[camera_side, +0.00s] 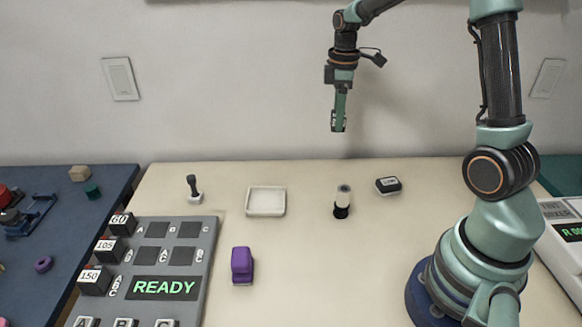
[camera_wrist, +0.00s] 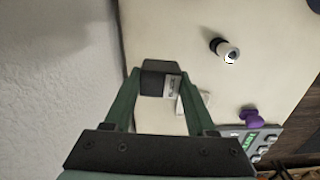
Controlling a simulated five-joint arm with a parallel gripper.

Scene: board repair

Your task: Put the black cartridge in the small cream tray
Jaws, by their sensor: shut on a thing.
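My gripper (camera_side: 339,112) is shut on a black cartridge (camera_side: 337,124) with a pale label and holds it high above the table, near the back wall. In the wrist view the black cartridge (camera_wrist: 156,82) sits between the two fingertips of my gripper (camera_wrist: 162,88). The small cream tray (camera_side: 266,214) lies on the table, below and to the left of my gripper in the side view, and looks empty. In the wrist view a pale shape behind the cartridge and the right finger appears to be the tray, partly hidden.
A purple object (camera_side: 242,265) and a grey panel (camera_side: 205,262) are in front.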

